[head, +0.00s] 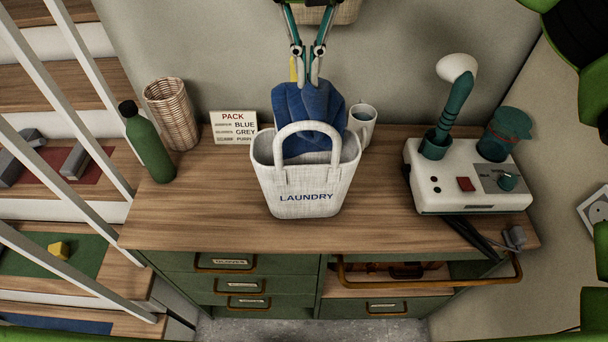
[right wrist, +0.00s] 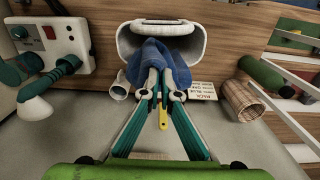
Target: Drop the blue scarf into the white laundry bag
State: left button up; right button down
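The blue scarf (head: 308,105) is bunched up at the mouth of the white laundry bag (head: 306,200). In the head view it shows above the rim and behind the handle; its lower part is hidden by the bag. My right gripper (head: 307,84) comes down from the top with its fingertips close together on the scarf's upper end. In the right wrist view its tips (right wrist: 162,92) meet the scarf (right wrist: 160,58), which reaches over the opening of the bag (right wrist: 160,28). My left gripper is in neither view.
A white mug (head: 362,122) stands close behind the bag on the right. A PACK card (head: 233,128), wicker basket (head: 172,113) and green bottle (head: 148,145) stand to the left. A white control box (head: 465,178) is at right.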

jog(key=shift+s+a+f+b, duration=0.1)
jog(key=shift+s+f+b, duration=0.1)
jog(key=shift+f+b, duration=0.3)
jog(key=shift+s+f+b, duration=0.15)
jog(key=shift+f+b, duration=0.05)
jog(key=shift+f, duration=0.45)
jog(key=c, duration=2.3)
grip_release()
jog(key=shift+o, duration=0.6)
jog(key=o, duration=0.5)
jog(key=shift+o, duration=0.5)
jog(key=o, duration=0.6)
